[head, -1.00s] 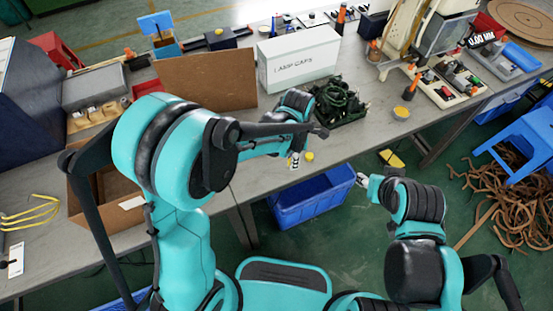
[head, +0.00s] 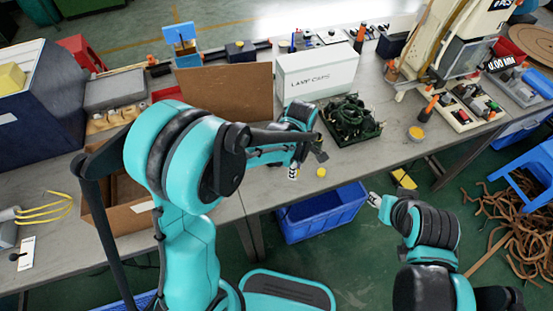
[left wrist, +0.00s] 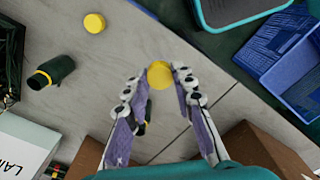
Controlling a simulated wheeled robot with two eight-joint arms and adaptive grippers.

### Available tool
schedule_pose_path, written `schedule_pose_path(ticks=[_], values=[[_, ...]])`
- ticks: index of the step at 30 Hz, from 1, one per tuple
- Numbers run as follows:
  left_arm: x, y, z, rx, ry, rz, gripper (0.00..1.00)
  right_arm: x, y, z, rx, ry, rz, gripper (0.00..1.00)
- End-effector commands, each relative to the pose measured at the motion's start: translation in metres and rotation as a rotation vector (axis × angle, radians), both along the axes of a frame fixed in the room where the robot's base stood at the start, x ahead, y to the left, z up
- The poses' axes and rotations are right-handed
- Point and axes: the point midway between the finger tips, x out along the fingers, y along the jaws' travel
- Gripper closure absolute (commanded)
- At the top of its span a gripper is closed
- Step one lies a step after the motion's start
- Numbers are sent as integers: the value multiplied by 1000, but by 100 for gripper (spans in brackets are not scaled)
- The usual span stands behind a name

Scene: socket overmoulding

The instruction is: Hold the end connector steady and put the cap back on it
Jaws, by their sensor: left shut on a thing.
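My left gripper (left wrist: 161,80) is shut on a yellow rounded piece (left wrist: 160,74) at its fingertips. I cannot tell whether this is a cap alone or one on a connector. In the head view the left gripper (head: 293,172) is low over the table's front part. A round yellow cap (left wrist: 94,22) lies apart on the table; it also shows in the head view (head: 321,172). A dark green-black connector (left wrist: 50,72) lies near it, also in the head view (head: 320,151). My right gripper (head: 375,200) is beyond the table's front edge, too small to judge.
A white lamp caps box (head: 318,75) and a tray of dark green parts (head: 352,122) stand behind the left gripper. A cardboard panel (head: 222,92) stands to the left. A blue bin (head: 322,215) is below the table edge. Bare table surrounds the cap.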

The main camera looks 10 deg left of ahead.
Motion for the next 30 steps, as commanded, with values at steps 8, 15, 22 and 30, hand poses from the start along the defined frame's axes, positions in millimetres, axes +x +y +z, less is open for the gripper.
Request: schedule_pose_path(ticks=[8,15,22,30], values=[[0,60,-6,0,0,-675,84,0,0,0,0,0,0,60],[-4,99,-10,0,0,-1164,84,0,0,0,0,0,0,60],[-7,115,-12,0,0,-1374,84,0,0,0,0,0,0,60],[-7,115,-12,0,0,-1394,84,0,0,0,0,0,0,60]])
